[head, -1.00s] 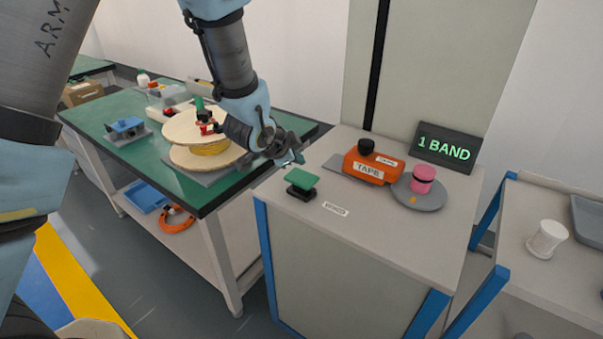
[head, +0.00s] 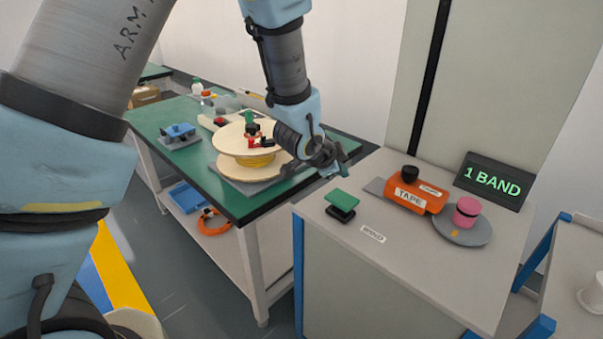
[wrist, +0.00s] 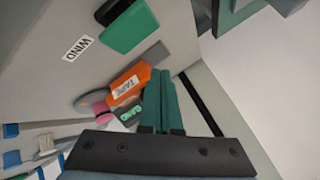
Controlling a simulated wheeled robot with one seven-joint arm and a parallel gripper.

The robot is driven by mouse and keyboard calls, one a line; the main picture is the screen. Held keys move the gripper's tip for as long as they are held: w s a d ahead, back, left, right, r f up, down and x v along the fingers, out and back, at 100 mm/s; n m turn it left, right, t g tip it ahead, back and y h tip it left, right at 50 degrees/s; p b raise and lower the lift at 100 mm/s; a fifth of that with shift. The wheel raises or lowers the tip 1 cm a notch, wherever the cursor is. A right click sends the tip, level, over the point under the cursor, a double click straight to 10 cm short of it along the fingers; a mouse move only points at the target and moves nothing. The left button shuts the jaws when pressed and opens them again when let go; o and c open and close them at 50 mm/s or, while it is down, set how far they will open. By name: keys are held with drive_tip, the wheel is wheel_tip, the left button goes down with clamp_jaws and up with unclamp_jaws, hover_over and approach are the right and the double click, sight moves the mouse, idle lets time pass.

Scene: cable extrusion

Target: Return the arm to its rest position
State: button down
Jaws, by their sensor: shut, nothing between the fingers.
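My gripper (head: 341,171) is at the end of the arm, in the air near the left back corner of the grey cabinet (head: 420,262). Its green-tipped fingers (wrist: 164,105) are together in the wrist view, with nothing between them. A green-topped black button block (head: 341,204) sits on the cabinet top, below and in front of the gripper. It also shows at the upper left of the wrist view (wrist: 130,28). My gripper appears apart from the block and the cabinet top.
A cable spool (head: 250,150) stands on the green workbench (head: 228,198), left of the gripper. On the cabinet are an orange tape unit (head: 409,196), a grey disc with a pink spool (head: 466,212) and a display reading "1 BAND" (head: 495,181). Open air lies above the cabinet.

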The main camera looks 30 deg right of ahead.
drive_tip(key=w+a+r+n+t+y, duration=0.1)
drive_tip(key=w+a+n+y, duration=0.2)
drive_tip(key=a, duration=0.5)
drive_tip(key=w+a+r+n, duration=0.1)
drive_tip(key=w+a+n, duration=0.35)
drive_tip(key=a, duration=0.35)
drive_tip(key=w+a+r+n+t+y, duration=0.1)
drive_tip(key=w+a+r+n+y, duration=0.15)
drive_tip(key=w+a, duration=0.4)
drive_tip(key=s+a+n+g+y, duration=0.1)
drive_tip(key=s+a+n, duration=0.2)
drive_tip(key=a, duration=0.5)
drive_tip(key=s+a+r+n+g+y, duration=0.1)
drive_tip(key=s+a+n, duration=0.2)
drive_tip(key=a, duration=0.6)
drive_tip(key=s+a+r+n+g+y, duration=0.1)
drive_tip(key=s+a+n, duration=0.3)
drive_tip(key=a, duration=0.4)
drive_tip(key=shift+a+n+g, duration=0.2)
drive_tip(key=shift+n+g, duration=0.1)
drive_tip(key=shift+n, duration=0.6)
drive_tip(key=shift+r, duration=0.1)
